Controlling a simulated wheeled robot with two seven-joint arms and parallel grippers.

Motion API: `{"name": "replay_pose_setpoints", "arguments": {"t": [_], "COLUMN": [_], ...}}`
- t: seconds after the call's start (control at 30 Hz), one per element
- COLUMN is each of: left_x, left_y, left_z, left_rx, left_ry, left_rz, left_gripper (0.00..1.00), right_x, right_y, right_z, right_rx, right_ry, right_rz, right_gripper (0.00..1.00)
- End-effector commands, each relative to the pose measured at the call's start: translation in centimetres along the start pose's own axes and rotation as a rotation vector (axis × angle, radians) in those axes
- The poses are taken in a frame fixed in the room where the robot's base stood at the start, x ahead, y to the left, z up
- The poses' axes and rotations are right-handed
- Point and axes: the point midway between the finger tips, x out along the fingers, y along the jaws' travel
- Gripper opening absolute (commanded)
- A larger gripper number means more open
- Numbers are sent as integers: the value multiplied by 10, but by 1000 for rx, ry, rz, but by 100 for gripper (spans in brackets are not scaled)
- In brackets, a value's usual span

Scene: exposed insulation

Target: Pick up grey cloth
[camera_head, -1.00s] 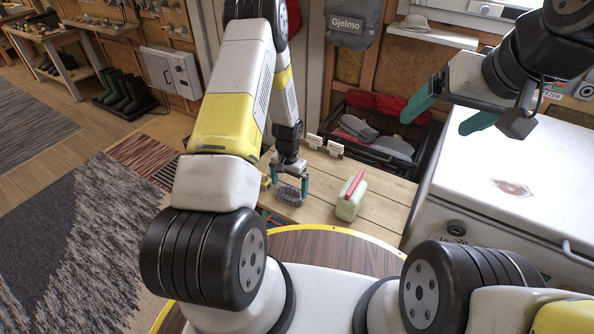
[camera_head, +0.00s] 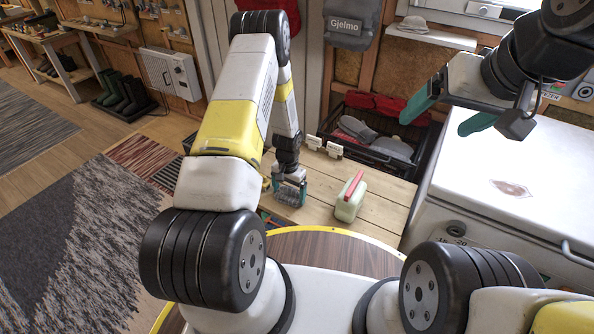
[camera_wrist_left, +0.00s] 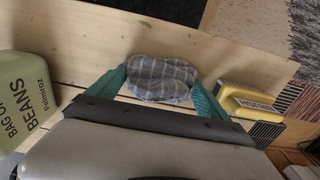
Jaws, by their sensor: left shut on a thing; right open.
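The grey cloth (camera_head: 290,193) is a small folded bundle on the wooden bench top (camera_head: 385,198). In the left wrist view the cloth (camera_wrist_left: 161,78) shows a checked pattern and sits between the two teal fingers. My left gripper (camera_head: 290,190) points down over it and is shut on it; the fingers are at its two sides. I cannot tell whether the cloth is clear of the bench. My right gripper (camera_head: 450,108) is open and empty, high above the right side.
A dark crate with cloths (camera_head: 385,135) is behind. A white chest (camera_head: 520,190) stands at the right.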

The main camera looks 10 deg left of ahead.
Motion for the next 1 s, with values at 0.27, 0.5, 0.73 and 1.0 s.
{"name": "replay_pose_setpoints", "arguments": {"t": [0.27,0.5,0.73,1.0], "left_x": [-20,-38,-43,-48], "left_y": [0,17,54,88], "left_z": [-1,22,69,113], "left_rx": [1,4,4,2], "left_ry": [1,-5,-4,-3], "left_rz": [-1,0,0,-1], "left_gripper": [52,52,52,52], "right_x": [0,0,0,0], "right_y": [0,0,0,0], "right_z": [0,0,0,0], "right_rx": [0,0,0,0], "right_ry": [0,0,0,0], "right_rz": [0,0,0,0], "right_gripper": [85,85,85,85]}}
